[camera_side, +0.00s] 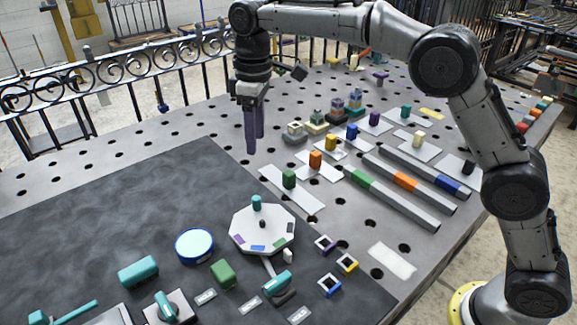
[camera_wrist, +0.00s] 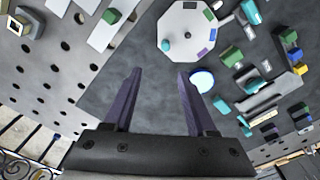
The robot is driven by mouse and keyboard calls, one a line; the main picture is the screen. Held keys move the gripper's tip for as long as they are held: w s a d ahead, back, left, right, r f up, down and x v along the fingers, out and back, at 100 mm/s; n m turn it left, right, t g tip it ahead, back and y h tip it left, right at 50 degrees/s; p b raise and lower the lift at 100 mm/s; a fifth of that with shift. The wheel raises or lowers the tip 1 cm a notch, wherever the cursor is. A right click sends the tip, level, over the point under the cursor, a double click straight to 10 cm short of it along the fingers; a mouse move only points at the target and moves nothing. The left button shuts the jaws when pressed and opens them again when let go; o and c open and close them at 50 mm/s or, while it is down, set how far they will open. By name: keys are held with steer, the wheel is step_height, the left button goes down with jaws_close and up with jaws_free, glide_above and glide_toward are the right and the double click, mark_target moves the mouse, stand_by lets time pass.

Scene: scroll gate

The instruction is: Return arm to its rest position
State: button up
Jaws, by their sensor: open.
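My gripper (camera_side: 256,138) hangs straight down above the perforated metal table in the side view, near the back edge of the dark mat. Its two purple fingers are apart with nothing between them. In the wrist view my gripper (camera_wrist: 155,80) is also open and empty, with bare mat and table below it. My arm reaches in from the right and arches over the table.
A white octagonal plate (camera_side: 243,238) sits on the dark mat (camera_side: 120,210). Coloured blocks on white strips, such as a green block (camera_side: 289,179), stand right of my gripper. A scrolled railing (camera_side: 100,70) runs behind the table. The mat's left part is clear.

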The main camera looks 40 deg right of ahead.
steer(key=s+d+r+m+t, duration=0.1)
steer(key=s+d+r, duration=0.2)
steer(key=r, duration=0.2)
steer(key=s+d+r+t, duration=0.1)
steer(key=s+d+r, duration=0.2)
steer(key=d+r, duration=0.15)
steer(key=s+d+r+m+t, duration=0.1)
steer(key=s+d+r, duration=0.15)
steer(key=s, duration=0.35)
steer(key=s+d+r+m, duration=0.1)
steer(key=s+d, duration=0.2)
steer(key=s, duration=0.3)
steer(key=s+d+f+m+t, duration=0.1)
steer(key=s+d+f+m, duration=0.1)
steer(key=s+f, duration=0.5)
steer(key=s+d+f+m+t, duration=0.1)
steer(key=s+f+m, duration=0.1)
steer(key=s+f, duration=0.5)
steer(key=shift+s+d+m, duration=0.35)
steer(key=shift+s+m, duration=0.05)
steer(key=shift+s, duration=0.75)
